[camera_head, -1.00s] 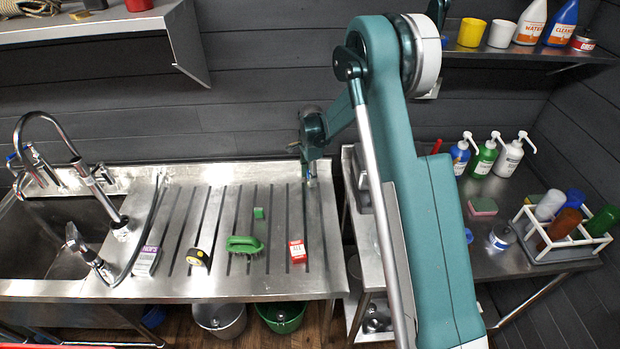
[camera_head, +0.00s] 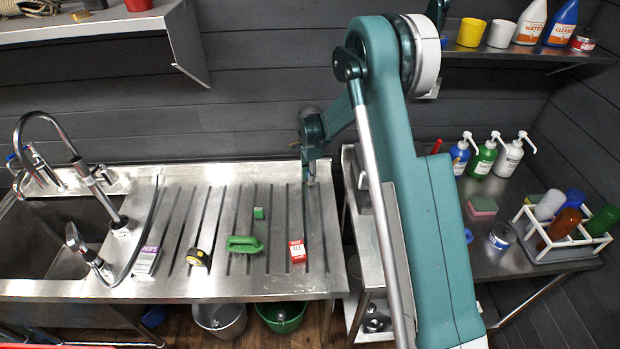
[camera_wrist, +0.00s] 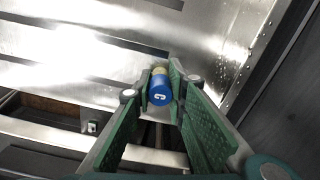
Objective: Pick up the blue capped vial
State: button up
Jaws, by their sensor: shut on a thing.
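The blue capped vial (camera_wrist: 160,92) shows in the wrist view, its blue cap with a white mark facing the camera and a yellowish part beyond it. My gripper (camera_wrist: 161,84) has its two green fingers on either side of the vial, shut on it near the fingertips. In the head view my gripper (camera_head: 310,178) is low at the far right part of the steel drainboard (camera_head: 325,225). The vial is too small and covered there to make out clearly. I cannot tell whether its base touches the board.
On the drainboard are a red box (camera_head: 298,251), a green brush (camera_head: 244,244), a small green block (camera_head: 258,213), a tape measure (camera_head: 198,257) and a white-purple box (camera_head: 146,261). The sink (camera_head: 68,235) is left. A side table (camera_head: 500,255) with bottles stands right.

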jog(key=shift+r, duration=0.1)
jog(key=shift+r, duration=4.95)
jog(key=shift+s, duration=0.1)
